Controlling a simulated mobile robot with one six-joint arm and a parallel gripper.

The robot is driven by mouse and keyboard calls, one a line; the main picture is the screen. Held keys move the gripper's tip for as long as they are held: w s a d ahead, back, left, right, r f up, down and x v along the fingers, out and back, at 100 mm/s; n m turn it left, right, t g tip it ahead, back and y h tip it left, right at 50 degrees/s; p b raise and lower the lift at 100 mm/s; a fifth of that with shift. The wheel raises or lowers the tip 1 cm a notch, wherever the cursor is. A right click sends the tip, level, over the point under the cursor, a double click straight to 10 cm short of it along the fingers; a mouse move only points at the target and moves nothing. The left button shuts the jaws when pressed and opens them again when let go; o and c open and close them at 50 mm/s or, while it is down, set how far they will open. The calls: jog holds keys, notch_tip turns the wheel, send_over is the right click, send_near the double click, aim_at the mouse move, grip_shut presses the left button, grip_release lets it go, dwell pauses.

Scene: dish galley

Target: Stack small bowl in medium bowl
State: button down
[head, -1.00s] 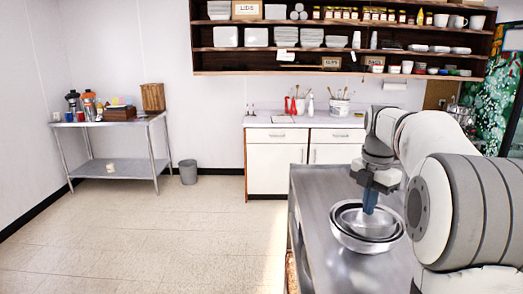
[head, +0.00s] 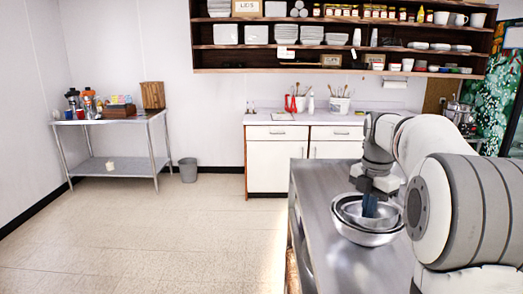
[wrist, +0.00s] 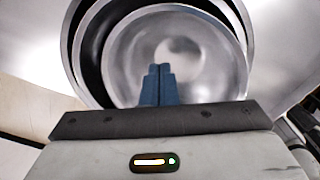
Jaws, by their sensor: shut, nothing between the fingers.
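A small metal bowl (head: 351,211) sits inside a wider metal bowl (head: 366,240) on the steel counter. In the wrist view the small bowl (wrist: 205,62) fills the middle, and the rim of the wider bowl (wrist: 71,50) curves around it with a dark gap at the left. The small bowl is off-centre in that view; whether it rests level is hard to tell. My gripper (head: 370,212) points down with its blue fingertips over the inside of the small bowl. In the wrist view the fingers (wrist: 158,72) are together and empty.
The steel counter (head: 318,190) is clear to the left of and behind the bowls. A white cabinet (head: 277,160) stands behind it. A side table (head: 110,168) and a grey bin (head: 188,170) are at the left, across open floor. Shelves with dishes are on the wall.

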jog(key=shift+f+b, duration=1.1)
jog(key=shift+f, duration=0.85)
jog(key=shift+s, duration=0.3)
jog(key=shift+w+p, duration=0.25)
jog(key=shift+p, duration=0.1)
jog(key=shift+w, duration=0.35)
jog(key=shift+s+d, duration=0.1)
jog(key=shift+s+d, duration=0.2)
jog(key=shift+a+p, duration=0.2)
jog(key=shift+p, duration=0.1)
